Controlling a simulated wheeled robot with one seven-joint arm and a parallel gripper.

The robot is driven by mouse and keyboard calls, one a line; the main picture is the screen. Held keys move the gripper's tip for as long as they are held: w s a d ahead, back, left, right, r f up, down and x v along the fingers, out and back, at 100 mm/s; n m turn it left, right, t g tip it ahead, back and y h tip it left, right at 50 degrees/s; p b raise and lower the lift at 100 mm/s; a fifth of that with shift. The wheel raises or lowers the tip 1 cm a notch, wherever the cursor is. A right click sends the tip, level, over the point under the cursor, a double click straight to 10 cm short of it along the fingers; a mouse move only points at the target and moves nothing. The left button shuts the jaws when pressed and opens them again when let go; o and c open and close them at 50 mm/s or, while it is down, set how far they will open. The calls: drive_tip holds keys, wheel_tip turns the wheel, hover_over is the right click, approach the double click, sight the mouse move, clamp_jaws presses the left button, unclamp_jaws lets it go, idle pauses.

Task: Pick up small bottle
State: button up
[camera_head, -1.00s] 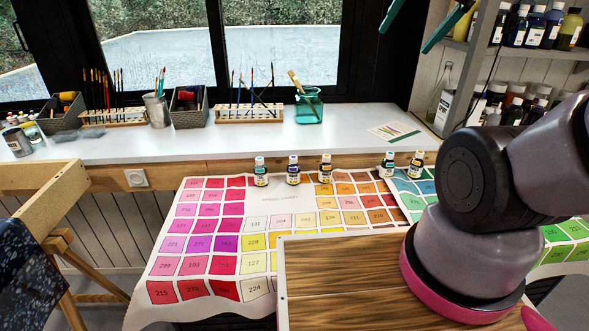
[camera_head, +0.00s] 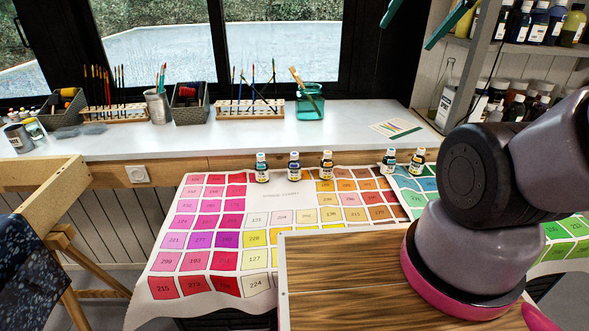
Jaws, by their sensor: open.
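Several small bottles stand upright in a row on the colour-chart cloth, along its far edge.
The colour-chart cloth (camera_head: 193,238) covers the table. Behind stands a white counter (camera_head: 350,135) with brush racks (camera_head: 250,110), a teal glass jar (camera_head: 310,103) and dark baskets (camera_head: 188,103). A wooden trestle (camera_head: 50,185) stands at left.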

drive_tip(key=w+a+f+n, duration=0.2)
drive_tip(key=w+f, duration=0.2)
drive_tip(key=w, duration=0.7)
drive_tip(key=n+g, duration=0.1)
drive_tip(key=n, duration=0.6)
hover_over(297, 163)
drive_tip(key=s+d, duration=0.1)
drive_tip(key=s, duration=0.2)
wheel_tip(297, 163, down, 39)
drive_tip(key=shift+y, duration=0.3)
drive_tip(key=x, duration=0.4)
drive_tip(key=shift+d+f, duration=0.1)
drive_tip(key=shift+f, duration=0.3)
drive_tip(key=x, duration=0.6)
drive_tip(key=shift+s+f, duration=0.1)
drive_tip(key=shift+s, duration=0.1)
drive_tip(key=c, duration=1.5)
